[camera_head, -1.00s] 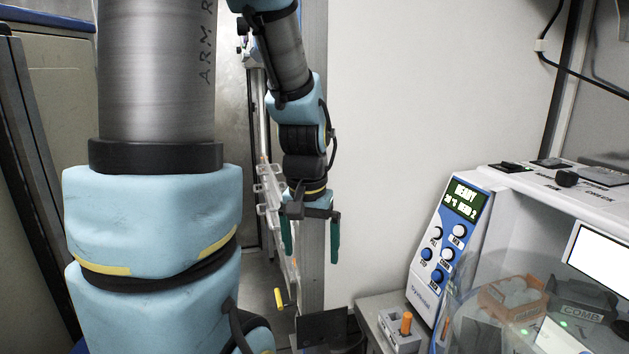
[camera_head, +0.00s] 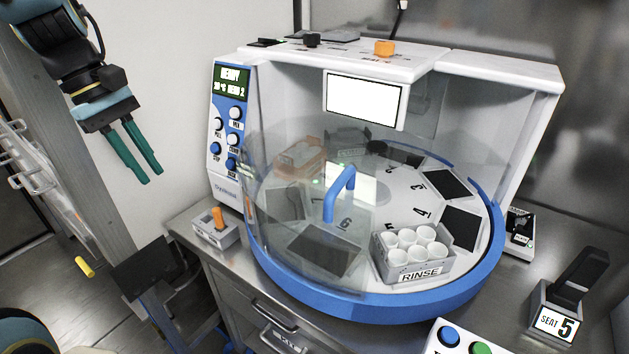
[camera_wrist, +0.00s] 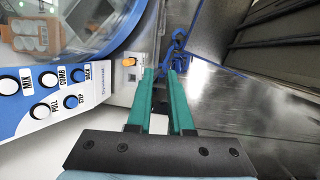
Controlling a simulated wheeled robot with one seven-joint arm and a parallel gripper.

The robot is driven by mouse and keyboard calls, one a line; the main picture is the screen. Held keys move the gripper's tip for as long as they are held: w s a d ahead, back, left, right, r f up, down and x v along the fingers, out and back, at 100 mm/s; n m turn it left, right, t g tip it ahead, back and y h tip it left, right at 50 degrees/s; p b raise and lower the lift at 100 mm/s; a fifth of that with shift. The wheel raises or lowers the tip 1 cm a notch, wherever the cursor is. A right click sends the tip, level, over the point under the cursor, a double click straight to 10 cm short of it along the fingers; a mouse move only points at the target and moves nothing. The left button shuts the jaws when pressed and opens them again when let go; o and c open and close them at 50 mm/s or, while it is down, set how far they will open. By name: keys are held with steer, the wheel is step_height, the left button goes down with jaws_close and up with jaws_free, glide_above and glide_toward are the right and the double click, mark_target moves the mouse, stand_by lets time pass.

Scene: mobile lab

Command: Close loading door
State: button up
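The loading door is a clear curved panel (camera_head: 290,225) on the front left of a white machine (camera_head: 480,75). It carries a blue bent handle (camera_head: 340,192). The front to the right of the panel looks uncovered. There a grey RINSE rack (camera_head: 412,262) of white cups stands on the white turntable. My gripper (camera_head: 148,178) hangs at the upper left, well apart from the door and handle. Its two green fingers are apart with nothing between them. The gripper also shows in the wrist view (camera_wrist: 160,72), with part of the machine at upper left; the handle is not visible there.
A control panel (camera_head: 229,130) reads READY. A small box with an orange knob (camera_head: 217,228) stands on the steel bench's left corner. A SEAT 5 stand (camera_head: 556,308) and a button box (camera_head: 460,342) are at the right front. Free space lies left of the bench.

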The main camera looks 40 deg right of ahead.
steer(key=s+d+g, duration=0.1)
steer(key=d, duration=0.2)
steer(key=s+d+r+g+b, duration=0.1)
steer(key=s+d, duration=0.1)
steer(key=d, duration=0.2)
steer(key=s+d+r+n+g+h+b, duration=0.1)
steer(key=d, duration=0.2)
steer(key=shift+s+d+r, duration=0.15)
steer(key=shift+d+r, duration=0.1)
steer(key=shift+d, duration=0.15)
jaws_close()
steer(key=s+d+r+g+b, duration=0.1)
steer(key=s+d+r+g, duration=0.25)
steer(key=s+d, duration=0.2)
steer(key=p, duration=0.1)
glide_toward(320, 195)
steer(key=s, duration=0.3)
steer(key=shift+d+f+t, duration=0.1)
steer(key=shift+d+t, duration=0.15)
steer(key=shift+d, duration=0.1)
steer(key=s, duration=0.1)
steer(key=s+d+p, duration=0.1)
steer(key=s, duration=0.1)
steer(key=shift+d+f, duration=0.1)
steer(key=shift+f, duration=0.1)
steer(key=shift+s+d+f+p, duration=0.1)
steer(key=shift+s+d+p, duration=0.2)
steer(key=shift+s, duration=0.2)
steer(key=shift+n, duration=0.3)
